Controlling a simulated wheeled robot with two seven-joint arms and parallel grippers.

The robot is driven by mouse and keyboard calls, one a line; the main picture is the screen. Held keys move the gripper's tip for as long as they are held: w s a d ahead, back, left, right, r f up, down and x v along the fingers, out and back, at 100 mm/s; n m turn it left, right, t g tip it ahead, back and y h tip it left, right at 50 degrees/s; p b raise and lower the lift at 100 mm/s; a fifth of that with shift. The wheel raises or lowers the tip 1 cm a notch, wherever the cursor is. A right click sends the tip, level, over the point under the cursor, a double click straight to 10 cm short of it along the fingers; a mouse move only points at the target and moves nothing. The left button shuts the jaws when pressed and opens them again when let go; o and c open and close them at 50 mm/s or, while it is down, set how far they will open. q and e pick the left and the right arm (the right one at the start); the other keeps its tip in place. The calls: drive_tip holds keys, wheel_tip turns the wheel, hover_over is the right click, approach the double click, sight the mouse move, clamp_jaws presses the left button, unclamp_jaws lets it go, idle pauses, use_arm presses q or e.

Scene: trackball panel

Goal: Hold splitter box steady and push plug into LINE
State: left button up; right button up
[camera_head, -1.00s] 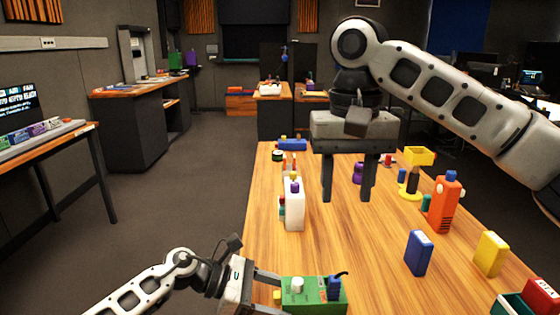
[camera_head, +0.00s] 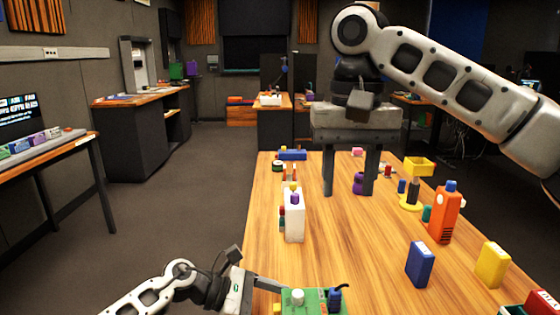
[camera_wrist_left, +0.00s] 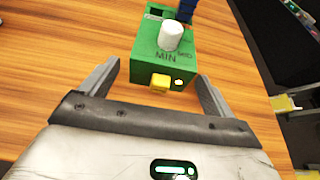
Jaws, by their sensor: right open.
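The green splitter box (camera_head: 312,303) lies on the table at the bottom edge of the head view, partly cut off. It has a white knob and a blue plug (camera_head: 335,299) with a black cable at its right end. I cannot tell how deep the plug sits. In the left wrist view the box (camera_wrist_left: 150,62) shows a MIN mark and a yellow button. My left gripper (camera_wrist_left: 158,82) is open, its fingers on either side of the box's near end with visible gaps. My right gripper (camera_head: 350,192) is open and empty, pointing down over the far part of the table.
An orange bottle (camera_head: 442,217), a blue box (camera_head: 420,264) and a yellow box (camera_head: 493,265) stand on the right side. The wooden table (camera_head: 340,240) is clear in the middle.

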use_arm(q)
drive_tip(key=v, duration=1.2)
drive_tip(key=shift+o, duration=0.3)
drive_tip(key=shift+o, duration=0.9)
drive_tip(key=shift+a, duration=0.15)
drive_tip(key=b+v, duration=0.1)
drive_tip(key=v, duration=0.4)
drive_tip(key=shift+a+r+b, duration=0.15)
drive_tip(key=shift+a+b, duration=0.15)
drive_tip(key=shift+a, duration=0.1)
